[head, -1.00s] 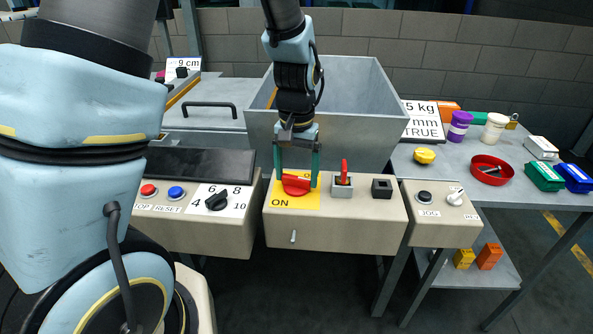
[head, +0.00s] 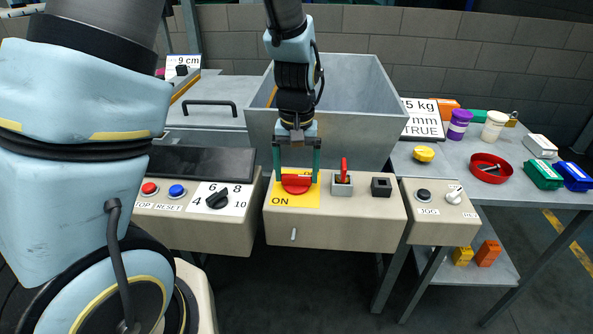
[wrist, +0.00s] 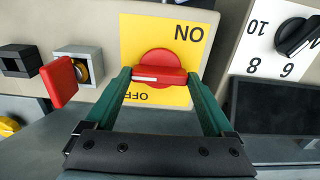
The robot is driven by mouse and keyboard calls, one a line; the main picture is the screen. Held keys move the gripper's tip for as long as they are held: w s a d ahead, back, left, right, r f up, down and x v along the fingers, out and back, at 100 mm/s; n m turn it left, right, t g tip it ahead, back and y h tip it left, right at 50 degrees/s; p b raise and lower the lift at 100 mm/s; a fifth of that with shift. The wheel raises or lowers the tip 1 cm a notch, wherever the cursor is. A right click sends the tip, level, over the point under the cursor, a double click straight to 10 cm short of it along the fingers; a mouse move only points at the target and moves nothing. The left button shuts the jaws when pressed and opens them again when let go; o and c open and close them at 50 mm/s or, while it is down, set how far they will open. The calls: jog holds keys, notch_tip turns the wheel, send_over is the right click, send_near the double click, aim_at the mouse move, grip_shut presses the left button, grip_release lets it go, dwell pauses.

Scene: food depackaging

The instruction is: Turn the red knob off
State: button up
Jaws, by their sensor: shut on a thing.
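The red knob (head: 296,184) sits on a yellow plate (head: 280,203) on the middle beige control box. "ON" is readable at the plate's lower left in the head view. The wrist view shows the knob (wrist: 158,67) upside down, with "ON" above it and part of "OFF" below it. The knob's bar lies sideways, with a white stripe along one edge. My gripper (head: 297,176) reaches down from above. In the wrist view, the green fingers of my gripper (wrist: 159,76) are shut on the two ends of the bar.
A red switch (head: 343,171) on a grey block stands close to the right of the knob, with a black square socket (head: 381,187) beyond it. A black dial (head: 217,199) is on the left box. A large grey bin (head: 355,95) stands behind.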

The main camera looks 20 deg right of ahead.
aim_at(296, 175)
jog(key=o, duration=1.1)
notch_tip(296, 175, up, 11)
jog(key=shift+f+b, duration=0.1)
jog(key=shift+b, duration=0.75)
jog(key=a+f+n, duration=0.1)
jog(key=a, duration=0.7)
jog(key=a+f+n+t, duration=0.1)
jog(key=a+f, duration=0.1)
jog(key=a, duration=0.7)
jog(key=a+f+n, duration=0.1)
jog(key=a+f, duration=0.1)
jog(key=a, duration=0.6)
jog(key=shift+w+a+n+t, duration=0.3)
